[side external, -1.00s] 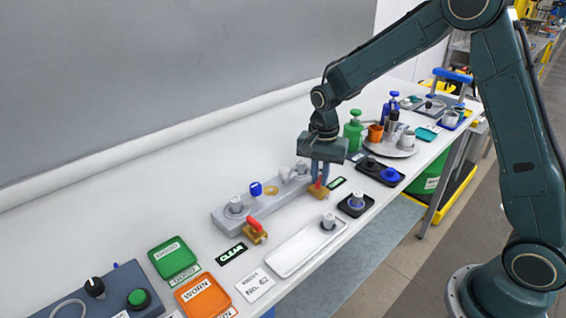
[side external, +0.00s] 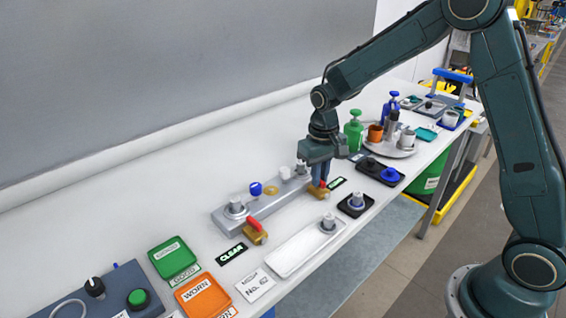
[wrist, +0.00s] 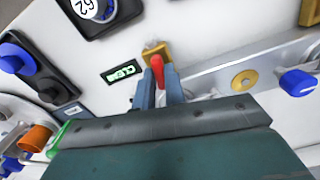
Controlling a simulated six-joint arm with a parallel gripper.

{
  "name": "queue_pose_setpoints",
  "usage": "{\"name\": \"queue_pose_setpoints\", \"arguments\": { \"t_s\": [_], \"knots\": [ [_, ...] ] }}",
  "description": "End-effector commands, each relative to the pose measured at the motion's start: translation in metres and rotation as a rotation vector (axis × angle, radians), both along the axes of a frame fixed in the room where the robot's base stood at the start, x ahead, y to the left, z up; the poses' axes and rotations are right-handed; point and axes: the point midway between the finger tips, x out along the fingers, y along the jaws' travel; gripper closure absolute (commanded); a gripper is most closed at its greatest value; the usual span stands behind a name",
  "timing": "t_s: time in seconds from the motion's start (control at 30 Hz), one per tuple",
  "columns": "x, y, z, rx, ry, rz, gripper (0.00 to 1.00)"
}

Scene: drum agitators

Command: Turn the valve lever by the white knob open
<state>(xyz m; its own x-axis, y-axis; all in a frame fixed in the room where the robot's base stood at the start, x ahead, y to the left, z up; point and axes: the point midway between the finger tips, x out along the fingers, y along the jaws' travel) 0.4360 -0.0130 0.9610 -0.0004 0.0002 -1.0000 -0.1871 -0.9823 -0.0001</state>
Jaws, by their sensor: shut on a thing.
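The red valve lever (side external: 323,184) by the white knob (side external: 285,173) sits on a brass valve body (side external: 317,191) at the far end of the grey manifold bar (side external: 290,206). My gripper (side external: 319,180) is down over this lever. In the wrist view my gripper (wrist: 159,84) has one finger on each side of the red lever (wrist: 157,67), shut on it. The brass body (wrist: 157,48) shows just beyond. The fingers partly hide the lever in the side view. A second red lever (side external: 254,224) on a brass valve stands at the near end.
A blue knob (side external: 256,188) and a brass ring (side external: 271,190) sit along the bar. CLEAR labels (side external: 231,253) lie by both valves. A white tray (side external: 290,254) and a small black tray (side external: 346,209) lie in front. A green bottle (side external: 353,134) stands behind my gripper.

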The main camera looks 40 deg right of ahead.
Motion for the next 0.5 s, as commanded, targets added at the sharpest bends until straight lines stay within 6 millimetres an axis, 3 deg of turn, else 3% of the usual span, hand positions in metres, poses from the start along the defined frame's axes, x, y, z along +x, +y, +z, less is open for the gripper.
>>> {"name": "queue_pose_setpoints", "arguments": {
  "t_s": [0.5],
  "knots": [
    [0.0004, 0.0001, 0.0015, 0.000, -0.002, 0.203, 1.00]
  ]
}}
